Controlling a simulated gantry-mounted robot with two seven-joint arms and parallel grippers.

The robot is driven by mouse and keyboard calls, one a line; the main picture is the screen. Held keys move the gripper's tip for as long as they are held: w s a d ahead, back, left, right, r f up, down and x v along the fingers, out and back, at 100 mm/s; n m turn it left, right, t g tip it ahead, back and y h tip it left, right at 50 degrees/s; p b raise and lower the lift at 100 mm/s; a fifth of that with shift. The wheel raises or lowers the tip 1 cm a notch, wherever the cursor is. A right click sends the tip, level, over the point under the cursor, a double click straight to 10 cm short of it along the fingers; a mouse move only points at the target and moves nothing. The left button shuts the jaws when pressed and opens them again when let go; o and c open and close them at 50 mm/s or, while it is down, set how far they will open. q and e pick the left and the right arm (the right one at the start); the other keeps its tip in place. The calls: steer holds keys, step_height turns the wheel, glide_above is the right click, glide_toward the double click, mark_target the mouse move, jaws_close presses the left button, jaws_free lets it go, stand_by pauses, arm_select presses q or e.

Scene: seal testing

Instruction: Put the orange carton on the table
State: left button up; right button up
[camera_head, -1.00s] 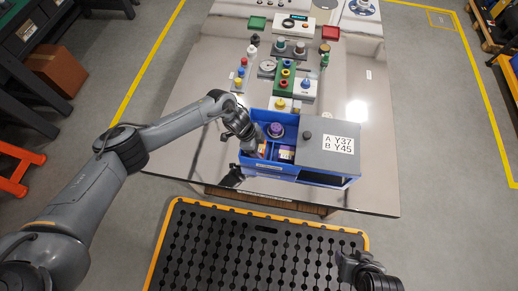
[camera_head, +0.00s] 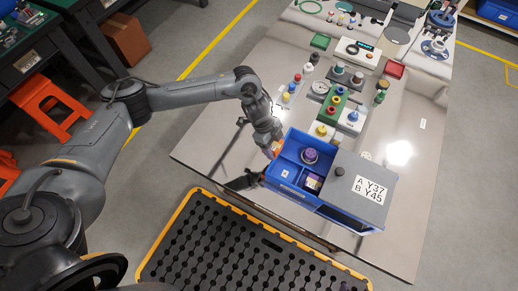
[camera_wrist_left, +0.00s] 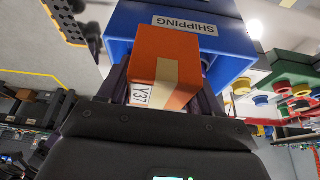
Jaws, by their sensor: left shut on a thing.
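The orange carton (camera_wrist_left: 180,48) shows large in the left wrist view, with a tan tape strip and a white "Y37" label. My left gripper (camera_wrist_left: 163,82) is shut on it, a dark finger on each side. In the head view the left gripper (camera_head: 271,146) is at the left side of the blue shipping bin (camera_head: 276,187); only a sliver of the carton (camera_head: 277,150) shows there. The carton's height over the table (camera_head: 212,150) is hard to tell. My right gripper is out of view.
Bottles and coloured fittings stand behind. The glossy table left of the bin is mostly bare.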

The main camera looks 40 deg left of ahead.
arm_select(q)
steer(key=shift+n, duration=0.3)
steer(key=a+f, duration=0.2)
steer(key=s+a+f, duration=0.1)
steer(key=a+f, duration=0.1)
steer(key=a+f+b, duration=0.1)
steer(key=a+f, duration=0.1)
steer(key=a, duration=0.1)
steer(key=shift+s+f, duration=0.15)
steer(key=shift+f, duration=0.25)
steer(key=shift+f+b, duration=0.3)
steer(key=shift+f, duration=1.9)
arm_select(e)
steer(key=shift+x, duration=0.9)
arm_select(q)
steer(key=shift+a, duration=0.1)
steer(key=shift+f, duration=0.15)
steer(key=o, duration=1.2)
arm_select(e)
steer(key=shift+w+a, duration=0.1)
